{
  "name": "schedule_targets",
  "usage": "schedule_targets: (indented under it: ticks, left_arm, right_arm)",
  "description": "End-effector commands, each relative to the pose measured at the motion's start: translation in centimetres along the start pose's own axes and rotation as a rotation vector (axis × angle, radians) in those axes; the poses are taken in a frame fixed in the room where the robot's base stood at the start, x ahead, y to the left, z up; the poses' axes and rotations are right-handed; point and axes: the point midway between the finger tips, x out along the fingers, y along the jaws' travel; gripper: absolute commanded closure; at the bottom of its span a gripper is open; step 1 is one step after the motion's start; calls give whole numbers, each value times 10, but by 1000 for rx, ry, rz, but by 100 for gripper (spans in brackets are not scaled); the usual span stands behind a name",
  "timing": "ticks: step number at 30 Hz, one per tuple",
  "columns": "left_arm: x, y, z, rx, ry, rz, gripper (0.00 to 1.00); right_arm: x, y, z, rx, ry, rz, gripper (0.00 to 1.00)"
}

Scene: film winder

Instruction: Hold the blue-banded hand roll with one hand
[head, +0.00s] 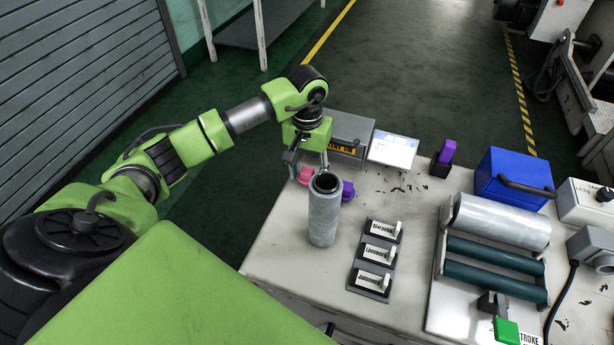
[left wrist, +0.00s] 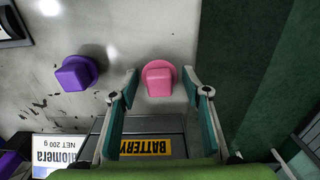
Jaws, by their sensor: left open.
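A tall grey film roll (head: 323,215) with a dark hollow core stands upright on the near left part of the table; I see no clear blue band on it. My left gripper (head: 308,168) is open behind the roll, at the table's far left edge, apart from the roll. In the left wrist view the open fingers (left wrist: 160,86) point toward a pink knob-like piece (left wrist: 159,78), which shows between the fingertips. A purple piece (left wrist: 76,73) lies beside it. The roll is not seen in the left wrist view. My right gripper is not in view.
A grey box with a yellow battery label (left wrist: 145,147) stands close by the left gripper. Three labelled holders (head: 380,254) sit right of the roll. Farther right are a roller frame (head: 437,285) and a blue box (head: 512,178). Bare table (head: 285,240) lies left of the roll.

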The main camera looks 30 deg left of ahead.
Motion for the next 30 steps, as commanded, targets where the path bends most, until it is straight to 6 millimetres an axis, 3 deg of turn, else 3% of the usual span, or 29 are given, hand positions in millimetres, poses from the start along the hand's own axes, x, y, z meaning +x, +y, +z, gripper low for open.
schedule_targets:
  ticks: [5,8,9,20,30]
  left_arm:
    - [0,0,0,0,1,0,56]
    - [0,0,0,0,0,0,77]
    - [0,0,0,0,0,0,79]
    - [-4,0,-1,-1,2,0,79]
    - [-66,0,-2,-1,5,0,79]
  right_arm:
    - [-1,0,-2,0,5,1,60]
    - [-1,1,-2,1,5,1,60]
    - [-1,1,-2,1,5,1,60]
    - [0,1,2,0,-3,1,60]
    - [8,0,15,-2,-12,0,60]
